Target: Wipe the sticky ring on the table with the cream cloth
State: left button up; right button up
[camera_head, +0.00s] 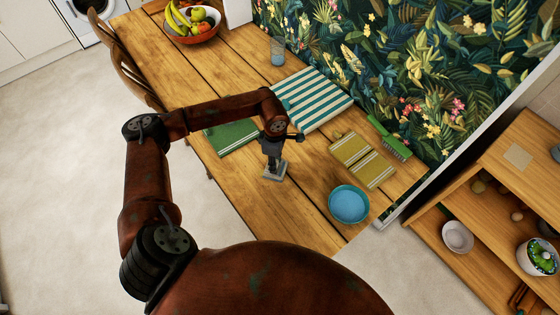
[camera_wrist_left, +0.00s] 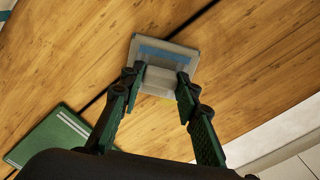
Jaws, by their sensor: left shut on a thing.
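My left gripper (camera_head: 274,162) reaches down over the middle of the wooden table (camera_head: 300,215). It is shut on a folded pale grey-cream cloth (camera_head: 276,172) that appears to lie on or just above the tabletop. In the left wrist view the cloth (camera_wrist_left: 166,50) shows a blue stripe, and the two fingertips (camera_wrist_left: 161,76) pinch a raised fold of it. I see no sticky ring on the visible table; the cloth and gripper hide the wood under them. My right gripper is not in view.
A green striped cloth (camera_head: 231,138) lies left of the gripper. Behind is a teal-and-white striped cloth (camera_head: 313,97); right are an olive cloth (camera_head: 362,160), green brush (camera_head: 391,138) and blue bowl (camera_head: 349,204). A glass (camera_head: 277,52) and fruit bowl (camera_head: 194,38) stand farther off.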

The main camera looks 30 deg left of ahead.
pick_arm(q)
jog(key=shift+s+a+f+p, duration=0.15)
jog(key=shift+s+a+p, duration=0.45)
jog(key=shift+s+a, duration=1.8)
jog(key=o, duration=0.7)
jog(key=shift+d, duration=0.1)
jog(key=shift+o, duration=0.7)
jog(key=shift+w+f+b, duration=0.1)
jog(key=shift+f+b, duration=0.2)
jog(key=shift+f, duration=0.1)
jog(key=shift+r, duration=0.1)
grip_shut()
jog(key=shift+r+p, duration=1.35)
jog(key=shift+r, duration=1.15)
